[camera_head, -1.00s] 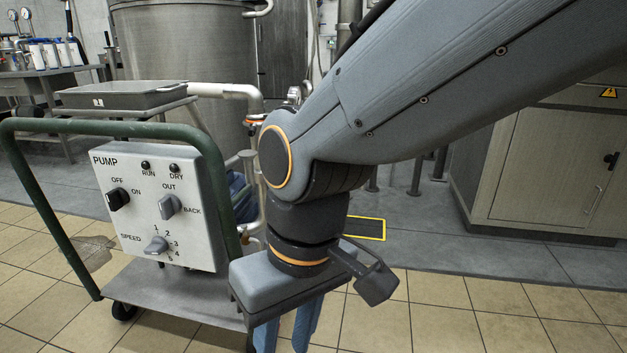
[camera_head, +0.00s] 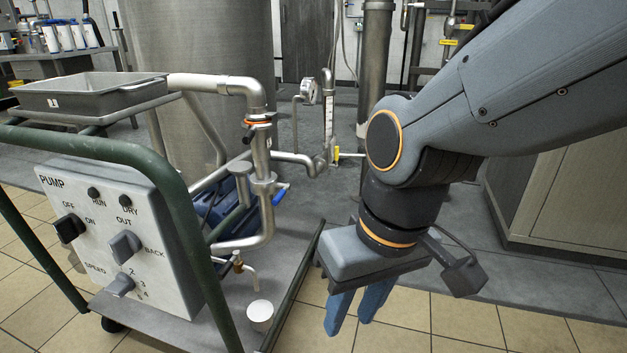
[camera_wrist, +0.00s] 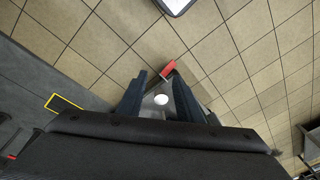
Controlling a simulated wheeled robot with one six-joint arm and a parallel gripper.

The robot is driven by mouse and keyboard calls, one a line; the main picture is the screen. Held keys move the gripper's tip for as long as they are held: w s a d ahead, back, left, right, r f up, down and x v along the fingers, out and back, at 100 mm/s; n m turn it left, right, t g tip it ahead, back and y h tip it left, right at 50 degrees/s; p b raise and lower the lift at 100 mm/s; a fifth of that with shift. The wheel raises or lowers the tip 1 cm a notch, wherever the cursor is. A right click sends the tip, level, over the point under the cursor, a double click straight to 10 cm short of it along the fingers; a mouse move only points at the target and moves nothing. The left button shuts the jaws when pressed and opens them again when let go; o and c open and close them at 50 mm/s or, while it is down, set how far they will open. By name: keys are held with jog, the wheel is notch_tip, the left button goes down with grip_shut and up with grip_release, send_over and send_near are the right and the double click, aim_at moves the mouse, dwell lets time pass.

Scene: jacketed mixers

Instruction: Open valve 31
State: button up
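My gripper (camera_head: 349,324) points down at the right of the pump cart, above the tiled floor. Its two blue fingers are apart with nothing between them; the wrist view also shows the gripper (camera_wrist: 160,82) open. No number 31 is readable. Valve-like parts on the cart's steel piping (camera_head: 262,190) are a blue handle (camera_head: 281,193), a yellow-tagged fitting (camera_head: 337,154) with a light rod, and a small drain tap (camera_head: 238,262). I cannot tell which is valve 31.
The cart has a green frame (camera_head: 190,240), a PUMP control box (camera_head: 120,235) and a grey tray (camera_head: 90,92). A white cup (camera_head: 260,315) stands on its deck. A steel tank (camera_head: 180,90) is behind. A cabinet (camera_head: 560,200) is at right. Floor tiles in front are clear.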

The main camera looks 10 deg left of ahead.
jog(key=w+a+f+n+t+y+p, duration=0.1)
jog(key=w+a+n+t+p, duration=0.25)
jog(key=w+a, duration=0.45)
jog(key=w+a+f+n+t+y+p, duration=0.1)
jog(key=w+a+n+t+p, duration=0.2)
jog(key=w, duration=0.9)
jog(key=n+t+y+p, duration=0.65)
jog(key=n+p, duration=0.25)
jog(key=n, duration=0.5)
send_near(278, 195)
jog(key=x, duration=0.2)
jog(key=shift+g, duration=0.5)
jog(key=shift+b+x, duration=1)
jog(key=shift+x, duration=3.1)
jog(key=shift+d+f, duration=0.1)
jog(key=shift+f, duration=0.05)
grip_shut()
